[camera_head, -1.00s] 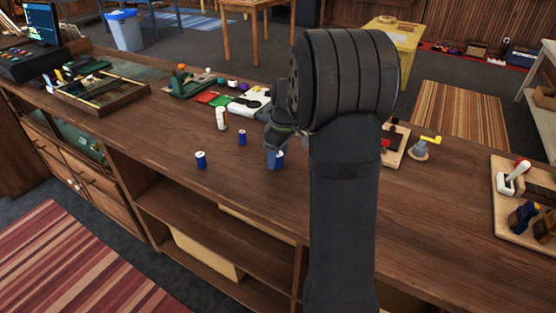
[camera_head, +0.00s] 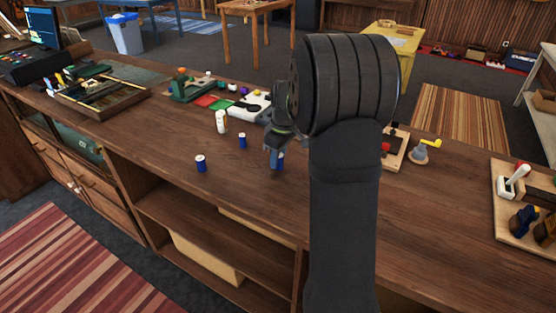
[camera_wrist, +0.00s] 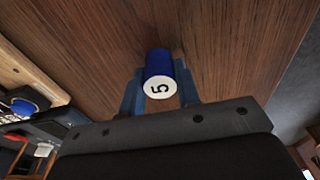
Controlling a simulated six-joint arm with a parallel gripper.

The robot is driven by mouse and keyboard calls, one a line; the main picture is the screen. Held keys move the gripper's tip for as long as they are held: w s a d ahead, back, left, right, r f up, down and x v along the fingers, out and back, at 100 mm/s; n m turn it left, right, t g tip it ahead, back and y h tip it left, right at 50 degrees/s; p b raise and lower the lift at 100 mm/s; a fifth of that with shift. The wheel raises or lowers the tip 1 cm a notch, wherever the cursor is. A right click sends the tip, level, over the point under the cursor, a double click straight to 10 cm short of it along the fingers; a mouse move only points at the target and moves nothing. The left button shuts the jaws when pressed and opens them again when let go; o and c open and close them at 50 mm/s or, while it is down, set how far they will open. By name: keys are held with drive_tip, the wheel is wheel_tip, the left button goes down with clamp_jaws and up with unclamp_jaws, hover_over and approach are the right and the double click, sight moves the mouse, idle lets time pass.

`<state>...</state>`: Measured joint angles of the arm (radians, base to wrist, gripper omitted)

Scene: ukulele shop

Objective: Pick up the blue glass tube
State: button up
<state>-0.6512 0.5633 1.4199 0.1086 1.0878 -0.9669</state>
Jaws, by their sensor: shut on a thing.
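My gripper (camera_head: 276,158) is low over the wooden counter, just left of my dark arm. Its fingers are shut on a blue tube (camera_wrist: 158,64) with a white end face marked 5. The wrist view shows the tube between the two bluish fingers. In the head view the held tube is mostly hidden by the fingers, and I cannot tell whether it touches the counter. Two similar blue tubes with pale tops stand upright to the left, a nearer one (camera_head: 201,164) and a farther one (camera_head: 242,141). I cannot tell whether any is glass.
A white bottle-like piece (camera_head: 221,122) stands behind the blue tubes. A tray (camera_head: 103,107) lies at the far left of the counter (camera_head: 150,150). Wooden boards with small parts lie to the right (camera_head: 525,215). The counter in front of the tubes is clear.

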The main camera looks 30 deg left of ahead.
sight(281, 155)
drive_tip(key=r, duration=0.2)
drive_tip(key=d+r, duration=0.1)
drive_tip(key=r, duration=0.1)
drive_tip(key=shift+w+d, duration=0.15)
drive_tip(key=w+d+r+m, duration=0.2)
drive_tip(key=w+d+r, duration=0.1)
drive_tip(key=d, duration=1.1)
drive_tip(key=w+d+r+m, duration=0.2)
drive_tip(key=d+r, duration=0.1)
drive_tip(key=d, duration=1.1)
drive_tip(key=s+d+m+t, duration=0.1)
drive_tip(key=d+m, duration=0.1)
drive_tip(key=d, duration=0.8)
drive_tip(key=s+d+m, duration=0.2)
drive_tip(key=d, duration=0.8)
drive_tip(key=s+d+m+h, duration=0.1)
drive_tip(key=s+d+m, duration=0.8)
drive_tip(key=s+d, duration=1.7)
drive_tip(key=w+f, duration=0.2)
drive_tip(key=w, duration=0.2)
drive_tip(key=w+a+f, duration=0.1)
drive_tip(key=w+f, duration=0.1)
drive_tip(key=w, duration=0.1)
drive_tip(key=w+f, duration=0.2)
drive_tip(key=w, duration=0.2)
drive_tip(key=shift+w+a+f, duration=0.15)
drive_tip(key=shift+w+f, duration=0.15)
drive_tip(key=shift+f, duration=2.05)
